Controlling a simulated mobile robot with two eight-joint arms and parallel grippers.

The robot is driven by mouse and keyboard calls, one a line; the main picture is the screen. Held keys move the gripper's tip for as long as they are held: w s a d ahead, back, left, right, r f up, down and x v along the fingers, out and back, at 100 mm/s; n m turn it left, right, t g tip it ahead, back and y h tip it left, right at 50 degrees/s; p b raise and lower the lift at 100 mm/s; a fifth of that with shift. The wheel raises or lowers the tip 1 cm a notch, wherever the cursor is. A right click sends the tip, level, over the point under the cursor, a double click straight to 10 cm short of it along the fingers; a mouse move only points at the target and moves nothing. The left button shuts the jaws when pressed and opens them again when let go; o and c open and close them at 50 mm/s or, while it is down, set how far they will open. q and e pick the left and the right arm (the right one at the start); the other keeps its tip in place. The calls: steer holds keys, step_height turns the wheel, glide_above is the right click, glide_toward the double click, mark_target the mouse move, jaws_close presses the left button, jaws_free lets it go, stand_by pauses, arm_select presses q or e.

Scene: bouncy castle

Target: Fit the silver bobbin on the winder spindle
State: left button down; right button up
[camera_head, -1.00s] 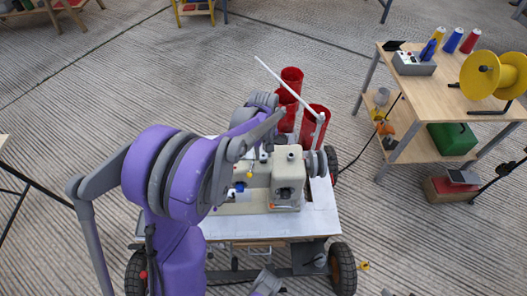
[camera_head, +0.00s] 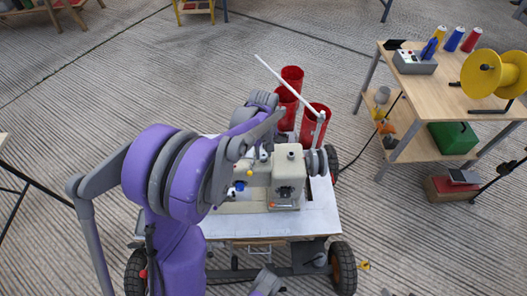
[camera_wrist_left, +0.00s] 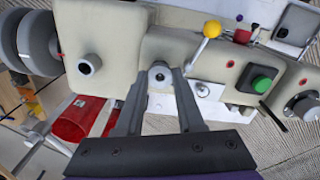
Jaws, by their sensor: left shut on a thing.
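The silver bobbin (camera_wrist_left: 160,73) is a small pale disc with a hub. My left gripper (camera_wrist_left: 159,86) is shut on it, with one finger on each side, in the left wrist view. It is close over the beige sewing machine (camera_wrist_left: 97,28), near the machine's far side as the head view has it. The winder spindle cannot be made out; the bobbin and fingers cover the spot below, so I cannot tell whether they touch. In the head view my left arm hides most of the gripper near the machine (camera_head: 287,180). My right gripper does not show clearly.
Red cylinders (camera_head: 291,77) and a white rod (camera_head: 285,82) stand behind the machine. A handwheel (camera_wrist_left: 30,42) and a yellow-knobbed lever (camera_wrist_left: 211,28) are near the gripper. A wooden workbench (camera_head: 432,92) with a yellow reel (camera_head: 482,76) is at right.

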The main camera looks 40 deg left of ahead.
arm_select(q)
steer(key=shift+f+b, duration=0.3)
steer(key=shift+f, duration=0.15)
stand_by(0.3)
steer(key=shift+c, duration=2.2)
jaws_free()
steer(key=shift+r, duration=0.1)
step_height(320, 180, up, 11)
steer(key=p, duration=0.1)
steer(key=shift+p, duration=0.4)
